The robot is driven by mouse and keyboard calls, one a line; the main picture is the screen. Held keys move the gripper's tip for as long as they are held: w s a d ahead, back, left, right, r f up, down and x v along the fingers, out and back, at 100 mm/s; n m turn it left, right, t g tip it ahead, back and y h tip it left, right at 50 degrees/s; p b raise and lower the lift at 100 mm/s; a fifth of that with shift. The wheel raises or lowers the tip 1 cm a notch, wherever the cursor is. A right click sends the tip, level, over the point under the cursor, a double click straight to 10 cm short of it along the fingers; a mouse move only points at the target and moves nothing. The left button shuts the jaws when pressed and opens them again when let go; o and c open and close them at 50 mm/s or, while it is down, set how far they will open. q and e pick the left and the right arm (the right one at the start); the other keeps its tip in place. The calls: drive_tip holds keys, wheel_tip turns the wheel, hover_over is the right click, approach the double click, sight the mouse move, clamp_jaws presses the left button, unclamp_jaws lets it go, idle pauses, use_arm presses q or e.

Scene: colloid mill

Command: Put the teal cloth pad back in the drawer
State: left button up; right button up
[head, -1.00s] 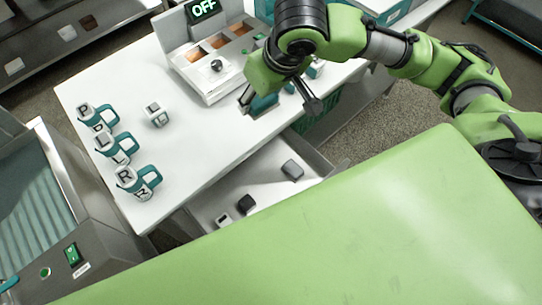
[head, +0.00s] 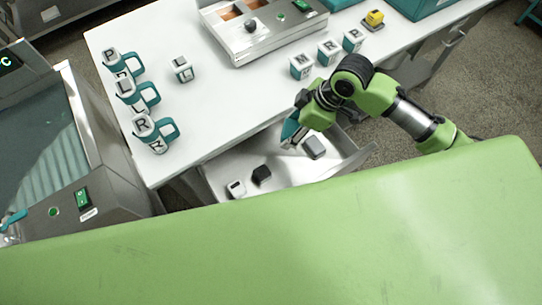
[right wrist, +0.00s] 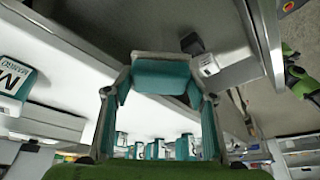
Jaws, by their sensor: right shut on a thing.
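The teal cloth pad (right wrist: 163,77) is held between the fingertips of my right gripper (head: 293,124). In the head view the pad (head: 290,131) shows as a small teal patch, partly hidden by the gripper. The gripper and pad are over the far side of the open drawer (head: 213,178), beside the table's front edge. In the drawer lie a grey block (head: 314,147), a dark block (head: 261,174) and a small white object (head: 236,188). My left gripper is not in view.
The white table (head: 225,110) carries teal-handled lettered mugs (head: 147,131) at left, several lettered cubes (head: 302,66), a metal control panel (head: 262,35) and a yellow object (head: 374,18). The middle of the drawer floor has bare room.

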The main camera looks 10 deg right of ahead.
approach(276, 149)
drive_tip(key=s+f, duration=0.2)
drive_tip(key=f, duration=0.2)
drive_tip(key=shift+s+a, duration=0.4)
drive_tip(key=w, duration=0.1)
drive_tip(key=w+a, duration=0.1)
drive_tip(key=w, duration=0.2)
drive_tip(key=shift+a+p, duration=0.3)
drive_tip(key=shift+p, duration=0.05)
drive_tip(key=shift+s+d+f, duration=0.1)
drive_tip(key=shift+s+f, duration=0.05)
drive_tip(key=shift+f, duration=0.55)
drive_tip(key=shift+f, duration=0.2)
drive_tip(key=o, duration=1)
drive_tip(key=shift+r, duration=0.1)
